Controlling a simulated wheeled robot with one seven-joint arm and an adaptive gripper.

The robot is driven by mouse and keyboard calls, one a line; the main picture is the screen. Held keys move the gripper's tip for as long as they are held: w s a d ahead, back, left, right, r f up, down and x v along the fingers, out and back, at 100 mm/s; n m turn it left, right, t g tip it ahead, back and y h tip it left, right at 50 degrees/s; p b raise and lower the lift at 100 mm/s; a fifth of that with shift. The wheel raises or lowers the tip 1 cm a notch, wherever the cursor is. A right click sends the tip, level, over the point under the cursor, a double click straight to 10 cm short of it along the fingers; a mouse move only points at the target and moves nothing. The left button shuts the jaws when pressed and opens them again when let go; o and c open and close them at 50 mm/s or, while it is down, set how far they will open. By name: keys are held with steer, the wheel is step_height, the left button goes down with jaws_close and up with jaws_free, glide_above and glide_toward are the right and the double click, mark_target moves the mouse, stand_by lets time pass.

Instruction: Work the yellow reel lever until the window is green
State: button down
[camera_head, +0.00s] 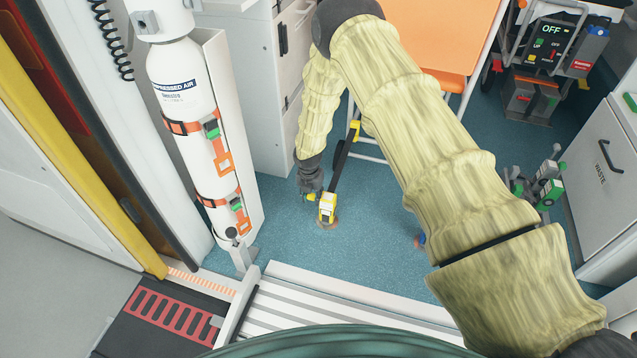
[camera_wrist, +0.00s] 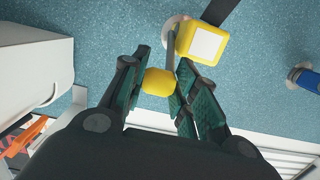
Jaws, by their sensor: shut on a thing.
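The yellow reel (camera_head: 327,208) stands on the blue floor, with a black strap (camera_head: 343,164) running up from it. In the wrist view, the reel (camera_wrist: 183,42) has a pale white face (camera_wrist: 205,45), which I take for the window; no green shows on it. The lever's yellow knob (camera_wrist: 158,82) sits between my fingers, with a grey lever arm (camera_wrist: 171,48) leading up beside the reel. My gripper (camera_wrist: 160,77) is shut on the knob. In the head view, my gripper (camera_head: 311,186) is at the reel's upper left and partly hides the lever.
A white compressed-air cylinder (camera_head: 183,85) with orange straps stands to the left. An orange seat (camera_head: 440,35) is behind my arm. A ribbed metal sill (camera_head: 330,305) runs in front. Open blue floor (camera_head: 285,235) lies around the reel.

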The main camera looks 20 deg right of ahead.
steer(key=shift+s+a+f+p, duration=0.85)
steer(key=shift+s+a+p, duration=0.1)
steer(key=shift+s, duration=0.1)
steer(key=c, duration=1.1)
jaws_free()
steer(key=shift+w, duration=0.1)
steer(key=shift+d, duration=0.1)
steer(key=shift+r, duration=0.1)
steer(key=r, duration=0.4)
steer(key=s+r, duration=0.1)
steer(key=r, duration=0.7)
steer(key=shift+s+a, duration=0.15)
steer(key=shift+a, duration=0.25)
